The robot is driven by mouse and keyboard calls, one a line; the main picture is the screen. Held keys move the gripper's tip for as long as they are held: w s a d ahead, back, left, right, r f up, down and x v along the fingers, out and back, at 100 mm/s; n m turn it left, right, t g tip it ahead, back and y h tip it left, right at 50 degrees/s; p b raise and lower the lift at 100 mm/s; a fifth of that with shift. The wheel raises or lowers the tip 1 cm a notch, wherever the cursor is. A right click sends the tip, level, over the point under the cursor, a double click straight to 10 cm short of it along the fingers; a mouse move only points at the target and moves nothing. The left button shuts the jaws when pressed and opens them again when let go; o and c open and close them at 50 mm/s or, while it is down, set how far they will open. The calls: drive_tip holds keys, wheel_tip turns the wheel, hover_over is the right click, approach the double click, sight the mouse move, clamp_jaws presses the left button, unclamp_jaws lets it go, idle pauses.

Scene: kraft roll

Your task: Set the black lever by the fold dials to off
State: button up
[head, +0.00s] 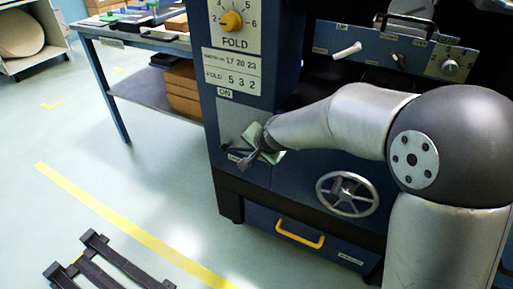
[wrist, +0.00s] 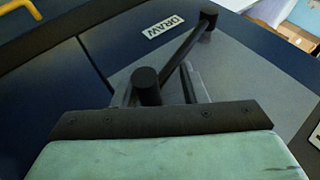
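The black lever (wrist: 184,50) is in the wrist view, a thin bar on the grey panel with a black end at upper right and an upright black knob near my gripper. My gripper (wrist: 155,90) has its two grey fingers either side of the knob, with a visible gap on the right side. Contact on the left side is unclear. In the head view my gripper (head: 249,159) is at the machine's lower left panel, below the ON label (head: 224,93). There my gripper largely hides the lever, and dark parts overlap. The fold dial (head: 231,20) is above.
A spoked handwheel (head: 347,194) and a drawer with a yellow handle (head: 299,234) are to the right and below. A workbench (head: 150,40) stands at left. A black frame (head: 95,262) lies on the floor.

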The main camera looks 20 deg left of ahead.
drive_tip(key=shift+s+a, duration=0.2)
drive_tip(key=shift+s, duration=0.15)
drive_tip(key=shift+s+d+r, duration=0.1)
drive_tip(key=shift+d+r, duration=0.05)
drive_tip(key=shift+r, duration=0.1)
drive_tip(key=p+v, duration=0.4)
drive_tip(key=v, duration=1.2)
drive_tip(key=shift+d+r, duration=0.25)
drive_tip(key=shift+r, duration=0.05)
drive_tip(key=s+d+r+n+g+h+p, duration=0.2)
drive_tip(key=s+d+r+p, duration=0.7)
drive_tip(key=p, duration=0.7)
drive_tip(key=s+d+r+n+g+h+p, duration=0.2)
drive_tip(key=s+d+r+p, duration=0.7)
drive_tip(key=d+r+p, duration=0.5)
drive_tip(key=d+g+h+p, duration=0.1)
drive_tip(key=d+p, duration=0.1)
drive_tip(key=shift+r+p, duration=0.3)
drive_tip(key=shift+f, duration=0.1)
